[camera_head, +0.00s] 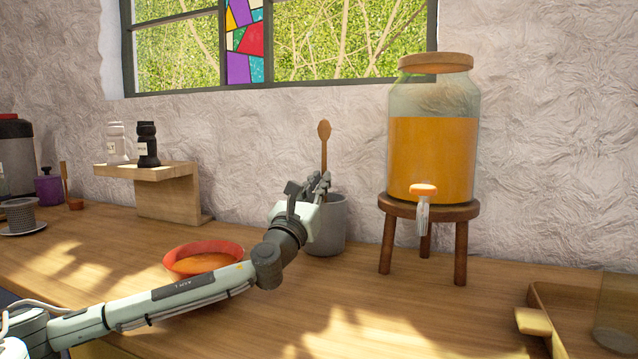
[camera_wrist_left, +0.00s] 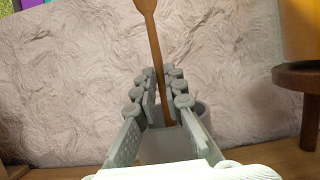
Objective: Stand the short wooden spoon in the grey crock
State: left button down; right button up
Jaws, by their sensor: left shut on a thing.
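The wooden spoon (camera_head: 324,132) stands nearly upright, bowl end up. My left gripper (camera_head: 318,184) is shut on its handle. In the left wrist view the spoon (camera_wrist_left: 153,45) rises between the two fingers of the gripper (camera_wrist_left: 160,88). The grey crock (camera_head: 330,235) stands on the counter just behind and below the gripper, which hides part of its rim. A bit of the crock also shows behind the fingers in the left wrist view (camera_wrist_left: 204,111). I cannot tell whether the handle's lower end is inside the crock. My right gripper is not in view.
A juice dispenser (camera_head: 433,150) on a wooden stool (camera_head: 461,250) stands right of the crock. A red bowl (camera_head: 239,246) of orange liquid lies beside my left forearm. A small wooden shelf (camera_head: 176,198) with two grinders is farther left. A wooden tray (camera_head: 540,300) is at right.

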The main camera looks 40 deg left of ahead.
pick_arm(q)
jog(key=c, duration=1.5)
grip_release()
jog(key=shift+c, duration=0.2)
jog(key=v, duration=0.7)
jog(key=shift+s, duration=0.2)
jog(key=shift+d+f, duration=0.1)
